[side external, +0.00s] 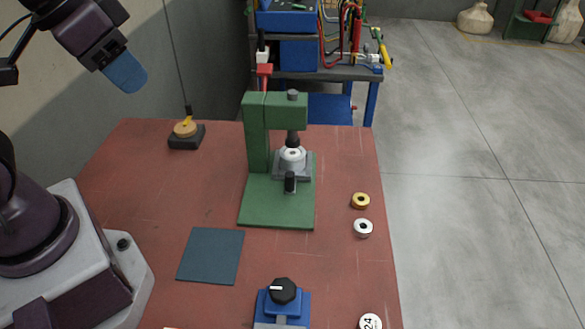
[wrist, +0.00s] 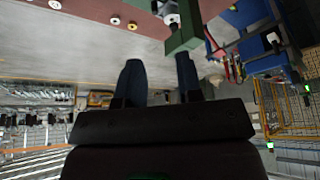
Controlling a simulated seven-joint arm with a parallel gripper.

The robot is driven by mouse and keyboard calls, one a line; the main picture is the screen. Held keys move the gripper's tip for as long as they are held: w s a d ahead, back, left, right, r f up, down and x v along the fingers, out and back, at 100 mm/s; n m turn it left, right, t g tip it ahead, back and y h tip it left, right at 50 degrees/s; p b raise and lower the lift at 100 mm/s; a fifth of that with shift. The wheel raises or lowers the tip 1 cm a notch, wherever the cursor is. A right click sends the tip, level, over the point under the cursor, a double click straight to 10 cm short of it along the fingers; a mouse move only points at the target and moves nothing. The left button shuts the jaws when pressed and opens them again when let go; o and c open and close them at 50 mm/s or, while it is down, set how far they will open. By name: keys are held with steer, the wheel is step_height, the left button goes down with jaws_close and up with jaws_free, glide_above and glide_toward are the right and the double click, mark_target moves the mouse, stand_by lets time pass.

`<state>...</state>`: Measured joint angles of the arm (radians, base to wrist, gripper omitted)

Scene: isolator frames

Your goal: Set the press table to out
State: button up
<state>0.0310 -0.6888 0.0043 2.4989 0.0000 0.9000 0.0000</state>
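The green press (side external: 257,130) stands on its green base plate at the middle of the red bench. Its grey press table (side external: 304,172) sits under the dark ram (side external: 293,138), with a black knob (side external: 290,182) at its front. A silver round part (side external: 291,158) with a pale top is on the table below the ram; I cannot tell whether they touch. My gripper (side external: 124,73) is high at the upper left, far from the press. The wrist view shows its two dark blue fingers (wrist: 158,75) apart with nothing between them. The press also shows there (wrist: 183,38), tilted.
A blue fixture with a black dial (side external: 283,291) is at the front. A dark mat (side external: 210,256) lies left of it. A brass ring (side external: 361,201) and a silver ring (side external: 363,228) lie at right. A black block with a yellow-tipped piece (side external: 186,137) stands at back left.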

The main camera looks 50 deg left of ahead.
steer(key=w+d+f+g, duration=0.3)
steer(key=w+f, duration=0.3)
steer(key=f, duration=0.2)
steer(key=t, duration=0.2)
glide_toward(288, 175)
steer(key=shift+t, duration=0.3)
steer(key=x, duration=1.1)
steer(key=shift+s+f, duration=0.2)
steer(key=shift+f, duration=0.05)
jaws_close()
